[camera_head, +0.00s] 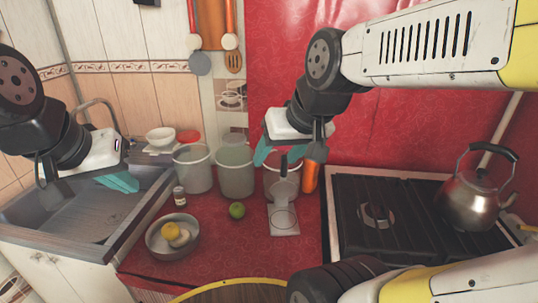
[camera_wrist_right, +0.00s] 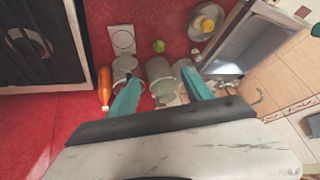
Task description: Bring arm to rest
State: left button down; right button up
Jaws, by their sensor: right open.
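My right gripper (camera_head: 276,158) hangs in the air over the back of the red counter, in front of the red wall covering. Its teal fingers show spread apart and empty in the right wrist view (camera_wrist_right: 160,78). Below it are the bins and an orange bottle (camera_head: 311,176), which also shows in the right wrist view (camera_wrist_right: 104,86). My left gripper (camera_head: 118,182) is over the sink at the left. Its teal fingers are seen from the side and overlap, so its opening is unclear. I see nothing held in it.
The sink (camera_head: 80,215) is at the left. Several bins (camera_head: 236,172) line the counter's back. A metal bowl (camera_head: 172,238) with yellow fruit, a small jar (camera_head: 179,196) and a green lime (camera_head: 237,210) stand in front. A kettle (camera_head: 475,200) sits on the stove (camera_head: 400,190) at right.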

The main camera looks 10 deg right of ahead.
jog(key=shift+s, duration=1.4)
